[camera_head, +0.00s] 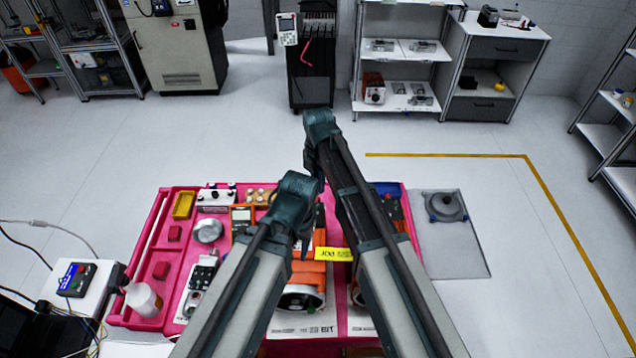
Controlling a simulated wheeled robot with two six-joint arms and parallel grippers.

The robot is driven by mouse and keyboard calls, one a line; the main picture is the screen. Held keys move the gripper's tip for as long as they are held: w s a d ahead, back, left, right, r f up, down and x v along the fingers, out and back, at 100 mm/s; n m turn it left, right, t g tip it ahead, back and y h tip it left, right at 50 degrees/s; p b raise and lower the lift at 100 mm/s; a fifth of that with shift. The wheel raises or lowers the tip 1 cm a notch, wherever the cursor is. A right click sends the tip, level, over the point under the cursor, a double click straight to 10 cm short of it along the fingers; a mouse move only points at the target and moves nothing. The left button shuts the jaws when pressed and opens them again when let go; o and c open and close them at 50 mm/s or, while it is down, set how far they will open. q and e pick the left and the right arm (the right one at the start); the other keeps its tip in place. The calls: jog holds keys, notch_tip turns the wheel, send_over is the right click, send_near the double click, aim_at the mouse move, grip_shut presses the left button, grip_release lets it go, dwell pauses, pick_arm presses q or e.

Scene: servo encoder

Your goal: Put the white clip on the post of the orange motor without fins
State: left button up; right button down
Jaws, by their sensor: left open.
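An orange motor (313,272) lies on the pink workbench (148,245), partly covered by my left arm. A round, pale-rimmed part (301,300) shows at its near end. A second unit is mostly hidden behind my right arm; I cannot tell whether it has fins. I cannot make out the white clip or a motor post. My left gripper (301,247) points down just above the orange motor; it is open, with its fingertips hard to see. My right gripper is hidden behind my right arm.
A yellow label (333,254), a multimeter (242,217), a round metal part (208,230), a yellow bin (184,205) and red blocks lie on the bench. A white bottle (143,299) stands front left.

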jog(key=m, duration=0.4)
jog(key=shift+r+m, duration=0.25)
jog(key=shift+m, duration=0.15)
jog(key=m, duration=0.3)
jog(key=shift+r+m+p, duration=0.15)
jog(key=shift+m+p, duration=0.15)
jog(key=shift+p, duration=0.05)
jog(key=m, duration=0.5)
jog(key=shift+r, duration=0.2)
pick_arm(q)
jog(key=shift+r+p, duration=0.35)
jog(key=shift+r, duration=0.4)
pick_arm(e)
jog(key=m, duration=0.4)
jog(key=shift+r+m, duration=0.15)
jog(key=shift+m, duration=0.15)
pick_arm(q)
jog(key=shift+f, duration=0.2)
pick_arm(e)
jog(key=shift+f, duration=0.2)
pick_arm(q)
jog(key=shift+f+b, duration=3.4)
jog(key=shift+b, duration=0.2)
pick_arm(e)
jog(key=shift+f, duration=3.45)
pick_arm(q)
jog(key=shift+f, duration=0.15)
pick_arm(e)
jog(key=shift+f, duration=0.15)
